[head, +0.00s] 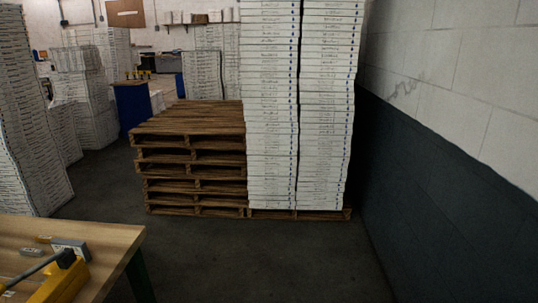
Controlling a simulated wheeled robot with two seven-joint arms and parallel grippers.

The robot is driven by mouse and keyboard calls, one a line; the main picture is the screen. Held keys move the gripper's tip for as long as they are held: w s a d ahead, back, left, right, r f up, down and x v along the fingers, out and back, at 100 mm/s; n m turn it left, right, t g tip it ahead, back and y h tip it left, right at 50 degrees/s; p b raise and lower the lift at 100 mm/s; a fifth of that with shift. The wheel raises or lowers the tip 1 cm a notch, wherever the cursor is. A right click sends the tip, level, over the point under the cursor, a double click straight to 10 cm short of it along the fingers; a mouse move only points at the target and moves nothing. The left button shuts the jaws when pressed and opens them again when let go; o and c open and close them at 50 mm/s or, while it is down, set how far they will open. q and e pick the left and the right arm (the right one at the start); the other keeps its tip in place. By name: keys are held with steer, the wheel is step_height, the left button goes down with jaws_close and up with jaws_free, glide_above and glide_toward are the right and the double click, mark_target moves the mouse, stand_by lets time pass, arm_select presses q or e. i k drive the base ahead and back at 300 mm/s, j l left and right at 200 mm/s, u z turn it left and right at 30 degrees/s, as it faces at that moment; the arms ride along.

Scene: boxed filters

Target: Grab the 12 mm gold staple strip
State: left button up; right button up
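A wooden table (108,238) fills the lower left corner. A small tan-gold piece (44,239) lies flat near its back edge; it may be the gold staple strip, but it is too small to tell, and I cannot read a size. Beside it are a small grey piece (31,252) and a grey-white block (70,246).
Stacked wooden pallets (190,118) and tall stacks of white boxes (300,110) stand ahead. More box stacks (25,130) rise at left. A blue cabinet (132,105) stands farther back. A wall (460,170) borders the right. Dark floor (250,260) is clear right of the table.

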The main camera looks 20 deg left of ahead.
mark_target(41, 238)
steer(key=i+j+u, duration=0.1)
steer(key=i+u, duration=0.45)
steer(key=u, duration=0.3)
steer(key=i+u, duration=0.4)
steer(key=i+l+u, duration=0.15)
steer(key=u, duration=0.25)
steer(key=i+l+u, duration=0.25)
steer(key=u, duration=0.2)
steer(key=i+l+u, duration=0.2)
steer(key=l+u, duration=0.2)
